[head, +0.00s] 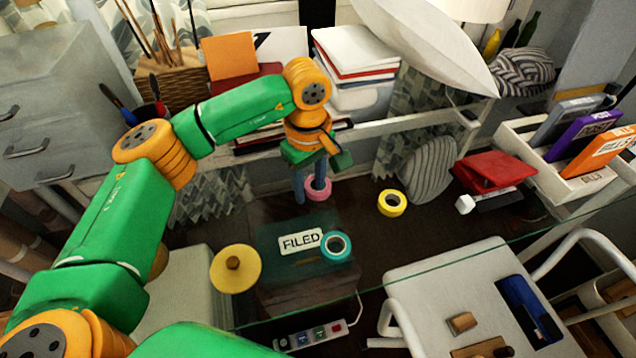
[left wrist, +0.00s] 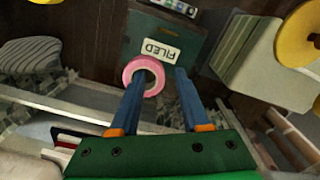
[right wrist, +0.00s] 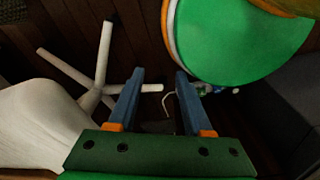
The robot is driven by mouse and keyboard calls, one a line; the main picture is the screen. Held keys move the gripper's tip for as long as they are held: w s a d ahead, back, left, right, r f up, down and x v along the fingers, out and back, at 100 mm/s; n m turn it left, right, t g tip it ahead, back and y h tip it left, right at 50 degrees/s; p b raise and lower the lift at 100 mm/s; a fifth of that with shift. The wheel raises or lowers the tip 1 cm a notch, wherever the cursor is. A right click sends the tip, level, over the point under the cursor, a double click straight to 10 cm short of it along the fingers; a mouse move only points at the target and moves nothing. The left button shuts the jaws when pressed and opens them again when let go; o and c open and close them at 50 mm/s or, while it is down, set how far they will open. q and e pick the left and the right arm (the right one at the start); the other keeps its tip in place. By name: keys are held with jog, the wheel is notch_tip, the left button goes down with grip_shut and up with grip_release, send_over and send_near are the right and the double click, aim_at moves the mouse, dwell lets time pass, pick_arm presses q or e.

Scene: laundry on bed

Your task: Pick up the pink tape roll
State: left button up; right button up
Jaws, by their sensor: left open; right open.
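The pink tape roll (head: 318,195) lies flat on the glass desk, below my left gripper. My left gripper (head: 309,189) is open and points down at it. In the head view one finger is left of the roll and the other overlaps its hole. In the left wrist view the roll (left wrist: 143,61) shows at the left finger's tip, which crosses its ring and hole; the right finger is beside it. I cannot tell whether the finger is inside the hole or above it. My right gripper (right wrist: 160,78) is open and empty, away from the desktop items.
A teal tape roll (head: 336,247) lies near the FILED sign (head: 300,241). A yellow tape roll (head: 392,203) and a striped grey object (head: 428,170) are to the right. A red stapler-like object (head: 495,171) is farther right. A white chair (head: 440,270) stands in front.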

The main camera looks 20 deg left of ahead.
pick_arm(q)
grip_shut()
jog(key=shift+r, duration=0.1)
